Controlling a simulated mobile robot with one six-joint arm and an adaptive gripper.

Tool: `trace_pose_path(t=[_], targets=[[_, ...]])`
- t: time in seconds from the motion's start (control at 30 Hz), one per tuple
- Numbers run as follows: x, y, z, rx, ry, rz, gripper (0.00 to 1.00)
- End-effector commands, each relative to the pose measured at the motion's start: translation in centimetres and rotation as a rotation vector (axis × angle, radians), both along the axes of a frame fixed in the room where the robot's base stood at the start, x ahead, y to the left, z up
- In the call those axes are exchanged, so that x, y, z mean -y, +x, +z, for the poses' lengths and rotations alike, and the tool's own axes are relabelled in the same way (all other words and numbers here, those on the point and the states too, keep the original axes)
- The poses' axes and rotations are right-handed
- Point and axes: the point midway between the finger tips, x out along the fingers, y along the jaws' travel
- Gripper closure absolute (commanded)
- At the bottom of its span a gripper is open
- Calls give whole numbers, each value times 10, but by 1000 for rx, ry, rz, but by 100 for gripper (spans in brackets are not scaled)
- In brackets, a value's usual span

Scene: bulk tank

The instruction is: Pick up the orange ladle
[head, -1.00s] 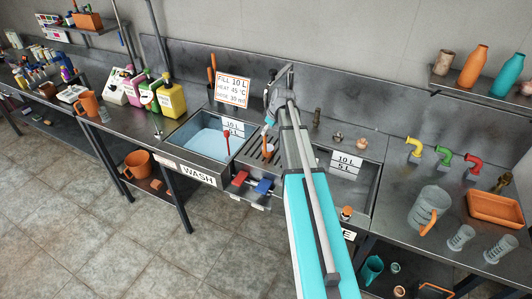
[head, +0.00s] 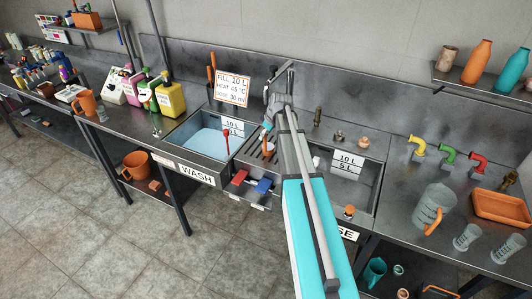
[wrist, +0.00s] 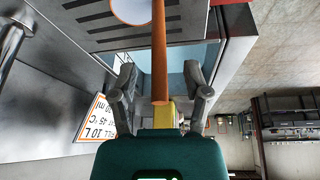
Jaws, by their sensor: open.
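The orange ladle shows in the wrist view as a long orange handle (wrist: 159,55) with a pale round bowl at the top edge. In the head view a small orange part that looks like it (head: 267,145) shows over the slotted drain panel between the two basins, partly hidden by my arm. My gripper (wrist: 160,92) is open. Its two fingers stand on either side of the handle's near end, with a gap visible on both sides. Whether the handle lies fully at fingertip depth I cannot tell.
The wash basin (head: 193,146) with water is left of my arm, the rinse basin (head: 335,190) right. A fill sign (head: 232,88) stands behind. Red (head: 239,177) and blue (head: 263,186) pedals or blocks sit at the front. A yellow jug (head: 170,99) stands at the left.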

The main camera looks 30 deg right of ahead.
Motion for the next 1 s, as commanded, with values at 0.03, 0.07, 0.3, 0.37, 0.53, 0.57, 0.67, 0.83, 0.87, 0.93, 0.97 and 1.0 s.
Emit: trace_pose_path(t=[0.03,0.07,0.3,0.37,0.53,0.57,0.67,0.83,0.87,0.93,0.97,1.0], targets=[[0,2,-7,0,0,0,39],[-1,3,-9,0,0,0,39],[-2,6,-15,0,0,0,39],[-2,6,-14,0,0,0,39],[-2,6,-14,0,0,-1,39],[-2,6,-14,0,0,-1,39],[-2,6,-14,0,0,-1,39],[-2,6,-14,0,0,-1,39],[-2,6,-14,0,0,-1,39],[-2,6,-14,0,0,-1,50],[-2,6,-14,0,0,0,56],[-2,6,-14,0,0,0,63]])
